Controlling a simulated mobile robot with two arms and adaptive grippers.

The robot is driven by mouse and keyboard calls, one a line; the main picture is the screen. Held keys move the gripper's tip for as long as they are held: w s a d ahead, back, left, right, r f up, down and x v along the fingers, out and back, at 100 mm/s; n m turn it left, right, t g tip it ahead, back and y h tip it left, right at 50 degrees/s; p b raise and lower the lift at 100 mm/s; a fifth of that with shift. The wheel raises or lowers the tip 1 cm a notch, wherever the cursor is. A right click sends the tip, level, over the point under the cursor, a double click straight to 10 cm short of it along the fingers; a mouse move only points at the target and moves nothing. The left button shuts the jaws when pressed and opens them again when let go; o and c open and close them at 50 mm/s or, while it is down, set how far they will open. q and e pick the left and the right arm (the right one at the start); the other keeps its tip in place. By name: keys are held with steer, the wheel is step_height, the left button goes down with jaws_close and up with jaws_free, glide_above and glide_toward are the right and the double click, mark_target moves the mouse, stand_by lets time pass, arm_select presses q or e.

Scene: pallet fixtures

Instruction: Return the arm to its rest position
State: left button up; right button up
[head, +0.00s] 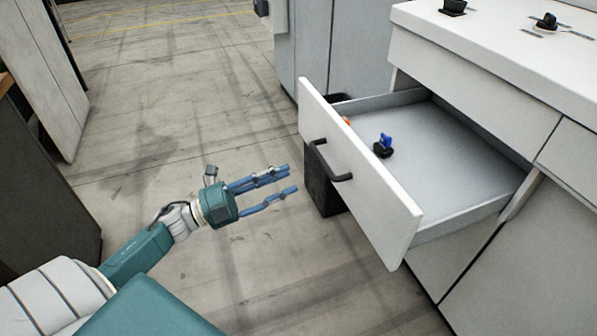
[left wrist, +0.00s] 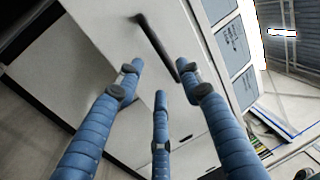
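My left arm comes in from the lower left of the head view. Its gripper (head: 290,182) has blue fingers that are spread apart with nothing between them. It hangs over the floor, to the left of the open drawer's front and apart from it. In the left wrist view the three fingers (left wrist: 160,85) are spread and empty, with the dark drawer handle (left wrist: 157,47) beyond them. My right gripper is not in view.
A white drawer (head: 360,175) is pulled out of the cabinet. It holds a black and blue object (head: 384,146) and an orange item (head: 346,120) partly hidden by the front. Black fixtures (head: 547,21) stand on the cabinet top. A dark bin (head: 322,180) stands beneath the drawer. Floor at left is clear.

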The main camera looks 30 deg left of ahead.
arm_select(q)
steer(key=shift+s+a+f, duration=0.1)
steer(key=shift+s+a, duration=0.25)
steer(key=shift+s, duration=0.05)
